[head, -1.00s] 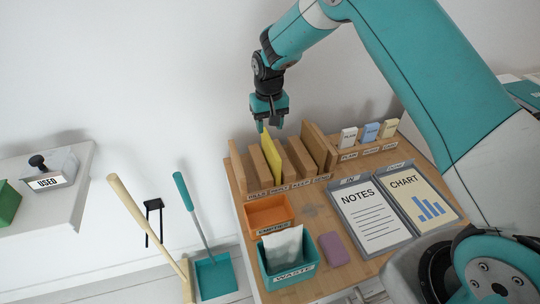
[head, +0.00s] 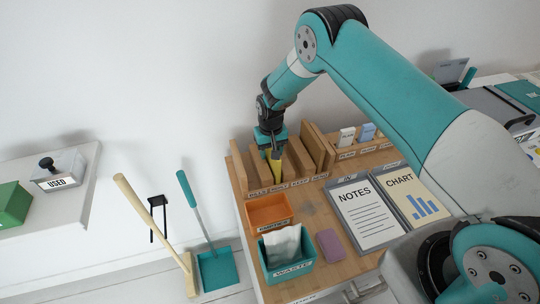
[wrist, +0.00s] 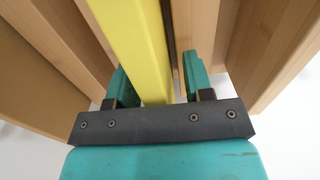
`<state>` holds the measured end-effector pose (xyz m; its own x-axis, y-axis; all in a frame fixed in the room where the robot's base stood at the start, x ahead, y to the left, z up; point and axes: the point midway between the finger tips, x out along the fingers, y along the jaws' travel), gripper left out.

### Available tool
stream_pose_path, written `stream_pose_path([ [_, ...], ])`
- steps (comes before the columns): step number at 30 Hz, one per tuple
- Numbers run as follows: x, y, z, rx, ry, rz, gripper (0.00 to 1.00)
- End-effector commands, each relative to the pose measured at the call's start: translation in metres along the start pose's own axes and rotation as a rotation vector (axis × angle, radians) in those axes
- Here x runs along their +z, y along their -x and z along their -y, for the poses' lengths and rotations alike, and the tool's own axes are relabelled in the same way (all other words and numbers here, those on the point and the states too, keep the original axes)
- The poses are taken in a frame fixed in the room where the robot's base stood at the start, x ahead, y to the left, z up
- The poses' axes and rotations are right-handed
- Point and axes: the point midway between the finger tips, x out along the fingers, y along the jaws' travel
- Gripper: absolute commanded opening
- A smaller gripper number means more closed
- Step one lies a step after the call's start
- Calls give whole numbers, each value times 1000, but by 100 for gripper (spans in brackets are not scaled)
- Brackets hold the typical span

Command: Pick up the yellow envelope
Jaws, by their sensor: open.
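The yellow envelope (head: 275,168) stands upright in a slot of the wooden sorter (head: 318,143) at the back of the desk, mostly hidden by my gripper in the head view. My gripper (head: 269,154) is lowered over it from above. In the wrist view the yellow envelope (wrist: 143,45) runs between the two teal fingers of my gripper (wrist: 155,82). Wooden dividers stand close on both sides.
In front of the sorter are an orange tray (head: 268,211), a teal waste bin (head: 290,272) with white paper, and a purple block (head: 330,244). Notes (head: 364,210) and chart (head: 414,196) boards lie to the right.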

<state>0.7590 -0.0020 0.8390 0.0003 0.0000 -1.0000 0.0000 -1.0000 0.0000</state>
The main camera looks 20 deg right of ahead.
Motion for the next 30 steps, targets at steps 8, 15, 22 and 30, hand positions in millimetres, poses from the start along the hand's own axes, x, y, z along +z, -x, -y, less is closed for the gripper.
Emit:
stream_pose_path([
  [8,0,0,0,0,0,0,0],
  [15,0,0,0,0,0,0,0],
  [22,-1,9,0,0,0,-2,0],
  [30,-1,55,0,-1,0,-5,0],
])
